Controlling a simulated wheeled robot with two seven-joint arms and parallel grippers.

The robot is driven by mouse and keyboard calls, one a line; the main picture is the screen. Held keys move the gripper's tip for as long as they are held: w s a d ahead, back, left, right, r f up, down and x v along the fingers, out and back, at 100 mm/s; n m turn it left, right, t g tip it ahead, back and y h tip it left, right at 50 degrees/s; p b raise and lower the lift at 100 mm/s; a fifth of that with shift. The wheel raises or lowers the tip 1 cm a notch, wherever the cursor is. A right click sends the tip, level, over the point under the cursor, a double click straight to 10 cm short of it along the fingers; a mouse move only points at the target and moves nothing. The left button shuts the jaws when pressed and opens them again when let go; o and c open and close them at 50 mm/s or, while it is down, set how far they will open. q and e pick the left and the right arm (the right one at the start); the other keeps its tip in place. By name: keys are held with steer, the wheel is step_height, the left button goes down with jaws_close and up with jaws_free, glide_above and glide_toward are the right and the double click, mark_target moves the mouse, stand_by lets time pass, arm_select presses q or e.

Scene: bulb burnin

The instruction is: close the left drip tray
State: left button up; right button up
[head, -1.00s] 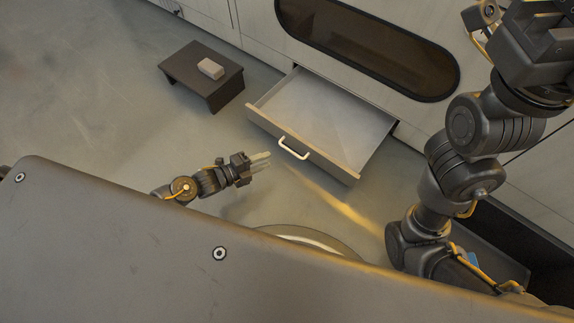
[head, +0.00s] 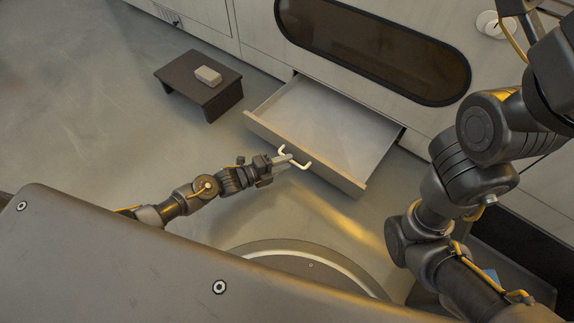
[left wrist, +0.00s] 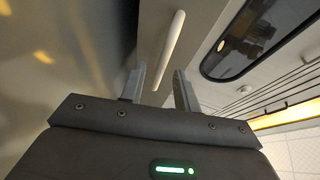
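The left drip tray (head: 325,118) is a pale, empty drawer pulled out from the base of the cabinet, with a wide opening behind its front. A white bar handle (head: 301,163) sits on its front panel. My left gripper (head: 284,159) is at the handle, its fingers reaching over the handle's left part. In the left wrist view, the fingers (left wrist: 158,80) are apart and the white handle (left wrist: 170,45) runs between and beyond their tips. I cannot tell whether a finger touches it. My right arm comes up at the right; its gripper is out of frame.
A low dark stool (head: 200,88) with a grey block (head: 208,75) on it stands left of the tray. The cabinet has a dark oval window (head: 372,50) above the tray. A dark open bin (head: 515,250) is at lower right.

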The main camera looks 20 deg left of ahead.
arm_select(q)
steer(key=shift+w+d+f, duration=0.1)
steer(key=shift+w+d, duration=0.4)
jaws_close()
